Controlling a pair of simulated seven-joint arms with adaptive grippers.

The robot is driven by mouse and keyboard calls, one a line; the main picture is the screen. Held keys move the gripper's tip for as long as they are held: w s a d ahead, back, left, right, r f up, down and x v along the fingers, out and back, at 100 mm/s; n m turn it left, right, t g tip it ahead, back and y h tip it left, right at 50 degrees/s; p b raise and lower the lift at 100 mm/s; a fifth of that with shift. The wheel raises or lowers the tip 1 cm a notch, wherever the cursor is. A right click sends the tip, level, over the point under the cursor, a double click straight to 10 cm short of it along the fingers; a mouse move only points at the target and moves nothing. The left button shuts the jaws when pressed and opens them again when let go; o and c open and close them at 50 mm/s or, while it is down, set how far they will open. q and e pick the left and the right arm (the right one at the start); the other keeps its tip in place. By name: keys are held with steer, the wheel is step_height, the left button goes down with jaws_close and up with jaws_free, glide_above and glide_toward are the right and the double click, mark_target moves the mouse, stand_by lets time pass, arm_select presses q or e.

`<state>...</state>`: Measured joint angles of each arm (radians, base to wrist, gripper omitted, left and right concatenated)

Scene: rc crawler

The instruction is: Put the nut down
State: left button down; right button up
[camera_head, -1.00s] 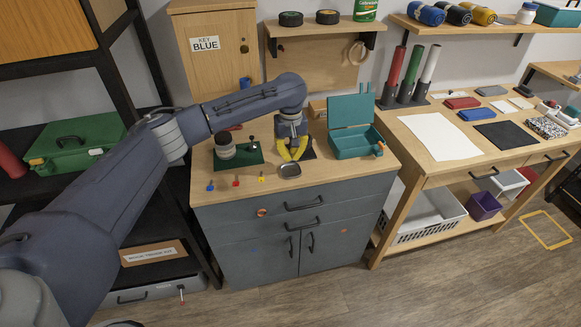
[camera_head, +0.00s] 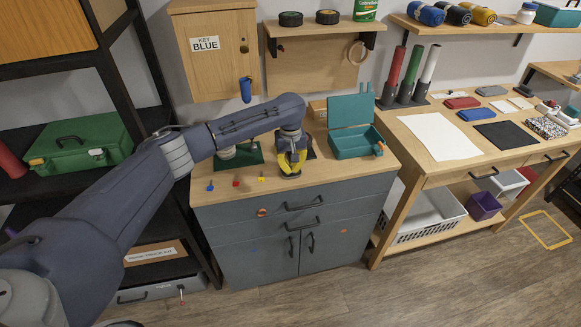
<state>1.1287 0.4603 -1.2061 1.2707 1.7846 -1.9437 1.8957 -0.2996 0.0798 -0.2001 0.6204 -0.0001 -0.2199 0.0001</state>
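My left gripper (camera_head: 292,163), with yellow fingers, points down over the front of the grey cabinet's wooden top. Its fingertips are at or just above a small dark metal dish (camera_head: 290,175), which they mostly cover. I cannot make out the nut; it may be hidden by the fingers or in the dish. The finger gap is too small and covered to tell whether it is open or shut. My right gripper is not in view.
A teal open toolbox (camera_head: 352,144) stands right of the gripper. A green stand (camera_head: 250,157) is to the left, partly behind my arm. Small blue (camera_head: 210,187), red (camera_head: 236,183) and yellow (camera_head: 261,179) pieces lie near the front edge.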

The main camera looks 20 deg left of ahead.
arm_select(q)
steer(key=shift+f, duration=0.1)
steer(key=c, duration=1.9)
jaws_free()
